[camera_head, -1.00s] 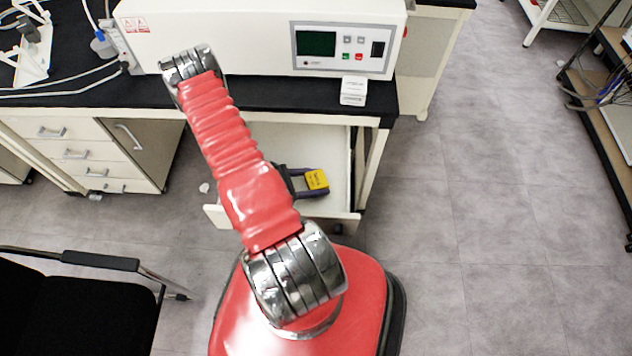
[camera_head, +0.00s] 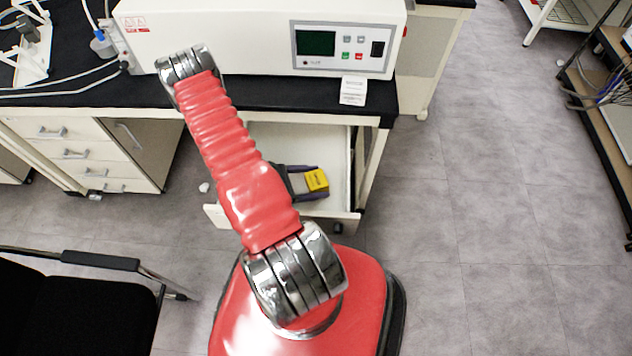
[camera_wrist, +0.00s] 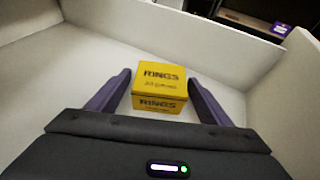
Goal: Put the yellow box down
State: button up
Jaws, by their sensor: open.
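The yellow box (camera_wrist: 160,78), with dark lettering that reads "RINGS", sits upright on the white floor of an open drawer (camera_head: 335,218). It also shows in the head view (camera_head: 317,180). My gripper (camera_wrist: 160,90) is open, with one dark finger on each side of the box. In the head view my arm hides part of the drawer.
The drawer walls (camera_wrist: 85,30) rise around the gripper. Above the drawer, the black bench (camera_head: 270,93) carries a white machine (camera_head: 240,40) and a small white box (camera_head: 353,91). A black chair (camera_head: 70,300) stands at lower left.

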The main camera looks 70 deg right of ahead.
aim_at(307, 181)
jog(key=shift+v, duration=3.55)
jog(key=shift+w+r, duration=0.3)
jog(key=shift+r, duration=0.05)
jog(key=w+a+r+m+t+y, duration=0.1)
jog(key=w+a+r+m+t, duration=0.1)
jog(key=w+a+r, duration=0.45)
jog(key=w+a+r+m+t+y, duration=0.1)
jog(key=w+r+m+t, duration=0.15)
jog(key=r, duration=0.75)
jog(key=w+a+r+m+t+y, duration=0.1)
jog(key=w+a+r+t, duration=0.1)
jog(key=w+a+r, duration=0.35)
jog(key=a+r+m+t+y, duration=0.1)
jog(key=a+r+t+y, duration=0.3)
jog(key=a+r+t, duration=0.6)
jog(key=a+r, duration=1.2)
jog(key=r, duration=0.2)
jog(key=shift+s+y, duration=0.4)
